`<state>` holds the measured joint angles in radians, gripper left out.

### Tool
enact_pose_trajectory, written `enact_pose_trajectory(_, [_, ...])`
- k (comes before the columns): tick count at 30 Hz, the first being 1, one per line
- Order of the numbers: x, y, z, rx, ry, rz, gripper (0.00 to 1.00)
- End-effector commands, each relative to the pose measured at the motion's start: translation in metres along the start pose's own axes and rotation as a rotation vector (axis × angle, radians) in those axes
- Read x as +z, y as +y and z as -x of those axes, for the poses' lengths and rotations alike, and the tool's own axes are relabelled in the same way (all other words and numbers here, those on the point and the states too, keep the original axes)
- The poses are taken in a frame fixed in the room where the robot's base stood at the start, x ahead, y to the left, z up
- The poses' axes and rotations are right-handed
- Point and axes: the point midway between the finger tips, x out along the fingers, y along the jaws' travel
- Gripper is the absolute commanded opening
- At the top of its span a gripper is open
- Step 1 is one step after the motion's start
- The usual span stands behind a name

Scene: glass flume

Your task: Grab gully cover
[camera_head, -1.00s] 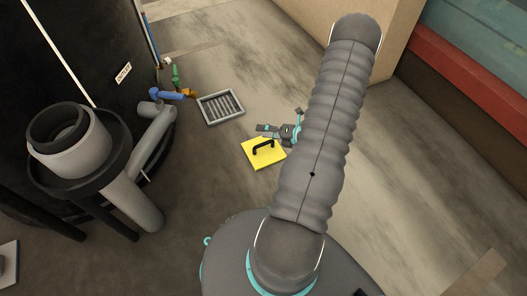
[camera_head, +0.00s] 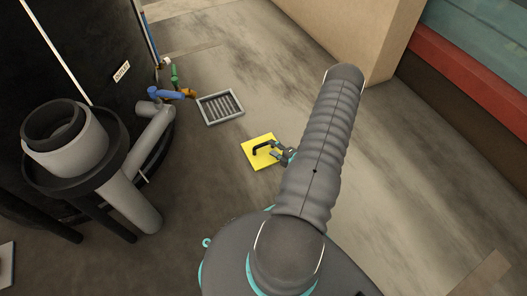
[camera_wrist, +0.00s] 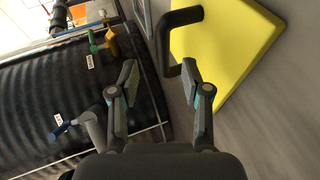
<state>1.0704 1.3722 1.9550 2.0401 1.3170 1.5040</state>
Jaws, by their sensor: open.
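The gully cover is a yellow square plate (camera_head: 256,158) with a black handle (camera_head: 264,147), lying flat on the floor in the head view. My gripper (camera_head: 277,150) is just right of the handle there, partly hidden behind my arm. In the wrist view the yellow cover (camera_wrist: 228,42) fills the upper right, with its black handle (camera_wrist: 178,42) at its left edge. My gripper (camera_wrist: 160,75) is open, and its fingertips are close to the handle's lower end. I cannot tell whether they touch it. Nothing is between the fingers' lower parts.
A grey floor grate (camera_head: 221,106) lies behind the cover, to its left. A black tank (camera_head: 75,40) with a grey pipe (camera_head: 133,200) and blue, orange and green valves (camera_head: 172,93) stands at left. The floor right of my arm is clear.

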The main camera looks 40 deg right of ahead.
Motion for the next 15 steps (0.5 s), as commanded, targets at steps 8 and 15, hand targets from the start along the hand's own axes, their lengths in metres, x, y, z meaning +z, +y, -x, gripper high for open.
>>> enact_pose_trajectory(8, [-0.002,-0.002,-0.019,0.0,0.003,0.0,0.48])
enact_pose_trajectory(15, [-0.005,-0.004,-0.052,0.0,0.003,0.002,0.48])
